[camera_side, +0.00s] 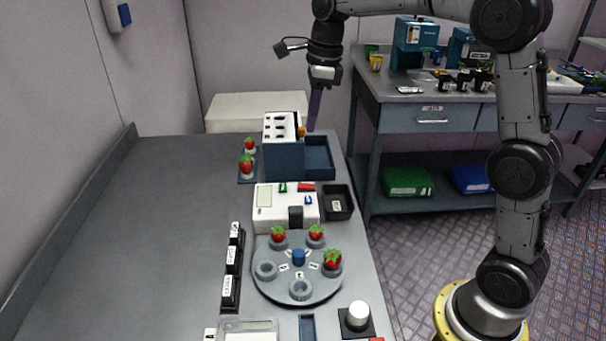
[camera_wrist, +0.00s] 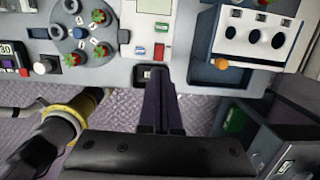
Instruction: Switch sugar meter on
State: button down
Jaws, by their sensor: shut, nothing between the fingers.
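A white meter-like device (camera_side: 265,216) with a pale screen, red, green and blue buttons and a dark block at its front stands on the bench; it looks like the sugar meter. Its screen and buttons also show at the top of the wrist view (camera_wrist: 148,22). I cannot read its screen. My gripper (camera_side: 312,127) is shut and empty, pointing down in the side view, behind the device near the bench's right edge and beside the blue box. In the wrist view my gripper's fingers (camera_wrist: 160,80) are together, below the device in the picture and apart from its buttons.
A blue box with a white, holed top (camera_side: 283,126) and an orange knob (camera_side: 302,132) stands behind the device. A small black tray (camera_side: 350,204) sits right of it. A grey turntable (camera_side: 298,293) with strawberries is in front. The bench's left side is clear.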

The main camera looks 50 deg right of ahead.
aim_at(301, 185)
jog(key=shift+d+f, duration=0.15)
jog(key=shift+f, duration=0.2)
jog(key=f, duration=0.4)
jog(key=w+a+f, duration=0.1)
jog(key=f, duration=0.9)
jog(key=shift+w+a, duration=0.2)
